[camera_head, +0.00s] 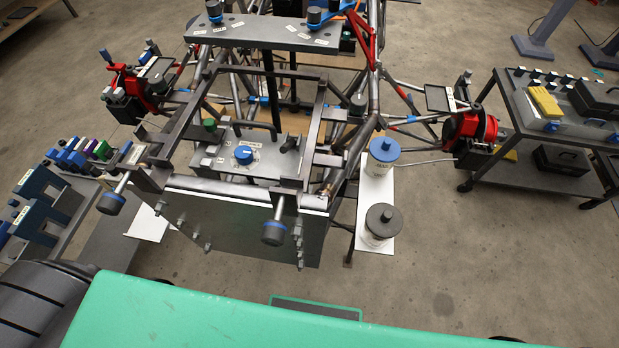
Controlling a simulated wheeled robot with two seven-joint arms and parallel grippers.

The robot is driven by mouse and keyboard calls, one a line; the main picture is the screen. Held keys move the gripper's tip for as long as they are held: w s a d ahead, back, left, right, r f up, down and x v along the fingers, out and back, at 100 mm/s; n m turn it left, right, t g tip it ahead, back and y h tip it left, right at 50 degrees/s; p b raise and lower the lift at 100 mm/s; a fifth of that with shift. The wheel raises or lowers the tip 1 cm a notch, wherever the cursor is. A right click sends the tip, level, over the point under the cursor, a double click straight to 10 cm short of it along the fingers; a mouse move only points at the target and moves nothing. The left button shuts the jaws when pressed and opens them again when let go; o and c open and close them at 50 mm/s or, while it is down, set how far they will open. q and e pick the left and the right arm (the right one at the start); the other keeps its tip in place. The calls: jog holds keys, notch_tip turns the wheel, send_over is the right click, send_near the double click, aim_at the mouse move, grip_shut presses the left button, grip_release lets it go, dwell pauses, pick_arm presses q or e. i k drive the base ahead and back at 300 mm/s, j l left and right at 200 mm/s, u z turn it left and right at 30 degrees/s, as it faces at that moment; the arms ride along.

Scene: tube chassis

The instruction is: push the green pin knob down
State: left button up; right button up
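Neither of my grippers shows in the head view, so nothing of mine is seen near the knob.
Dark frame bars (308,122) flank the panel. Two lidded jars (383,152) (380,222) stand on a white plate at the right. A loaded cart (540,125) is farther right.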

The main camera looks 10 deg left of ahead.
aim_at(210, 125)
jog(key=l+u, duration=1.25)
jog(key=k+l+u, duration=0.15)
jog(key=l+u, duration=0.3)
jog(key=u, duration=0.3)
